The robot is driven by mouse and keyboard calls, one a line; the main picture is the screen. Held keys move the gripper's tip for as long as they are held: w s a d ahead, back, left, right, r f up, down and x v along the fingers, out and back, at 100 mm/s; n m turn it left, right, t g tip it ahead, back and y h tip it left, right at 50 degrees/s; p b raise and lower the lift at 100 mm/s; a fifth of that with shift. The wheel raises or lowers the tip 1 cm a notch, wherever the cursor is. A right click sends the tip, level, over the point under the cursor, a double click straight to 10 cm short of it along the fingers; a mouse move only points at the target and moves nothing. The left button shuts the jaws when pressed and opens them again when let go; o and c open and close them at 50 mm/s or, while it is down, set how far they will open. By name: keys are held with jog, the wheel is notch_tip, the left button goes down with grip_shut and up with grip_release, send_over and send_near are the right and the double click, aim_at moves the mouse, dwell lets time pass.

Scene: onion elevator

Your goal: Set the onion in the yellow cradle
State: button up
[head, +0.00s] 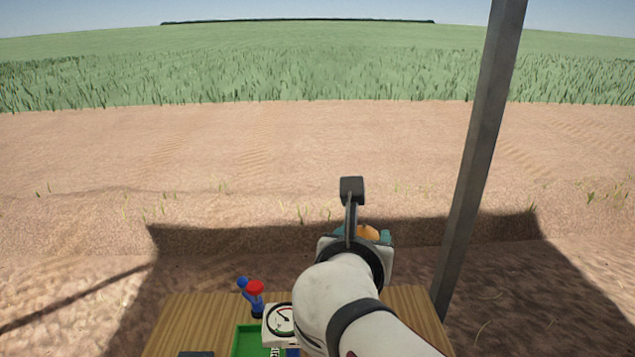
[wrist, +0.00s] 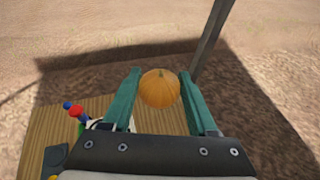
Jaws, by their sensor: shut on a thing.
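The round orange-brown onion (wrist: 159,88) is between the two teal fingers of my gripper (wrist: 160,75) in the wrist view. My gripper is shut on it and holds it up, over the far side of the wooden table. In the head view, part of the onion (head: 368,233) shows past my wrist, which hides the rest.
The wooden table (head: 190,318) bears a red and blue object (head: 254,289), a white dial gauge (head: 281,319) and a green tray (head: 240,345). A dark metal post (head: 481,140) rises at the right. The table's left part has bare room.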

jog(key=s+a+f+m+g+h, duration=0.1)
jog(key=s+a+f+m+h, duration=0.15)
jog(key=a+f, duration=1.9)
jog(key=shift+h, duration=0.25)
jog(key=f, duration=0.1)
jog(key=d+f, duration=0.1)
jog(key=f, duration=0.1)
jog(key=s+d+f, duration=0.1)
jog(key=f, duration=0.1)
jog(key=shift+d+f, duration=0.2)
jog(key=shift+d, duration=0.05)
jog(key=shift+f, duration=3.15)
jog(key=o, duration=1.5)
jog(key=shift+c, duration=0.2)
jog(key=shift+s, duration=0.1)
